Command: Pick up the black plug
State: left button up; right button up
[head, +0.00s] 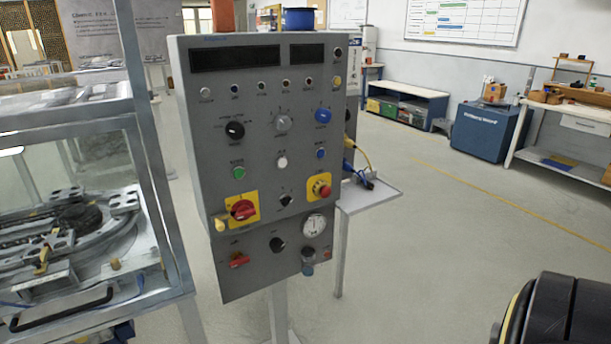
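A small dark plug-like piece (369,184) lies on the grey side shelf (385,194) at the right of the control panel. It is small, and I cannot tell for sure that it is the black plug. A yellow cable (362,154) and a blue connector (348,164) are right beside it, coming from the panel's right side. Neither of my grippers shows in the head view.
The grey control panel (262,190) with knobs and buttons stands on a post in front. A glass-walled ring track machine (60,220) is at the left. A black rounded body with a yellow edge (560,312) fills the lower right corner. Open floor (430,250) lies right of the shelf.

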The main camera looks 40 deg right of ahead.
aim_at(369, 186)
jog(key=z, duration=2.85)
jog(key=i, duration=1.95)
jog(key=u, duration=2.25)
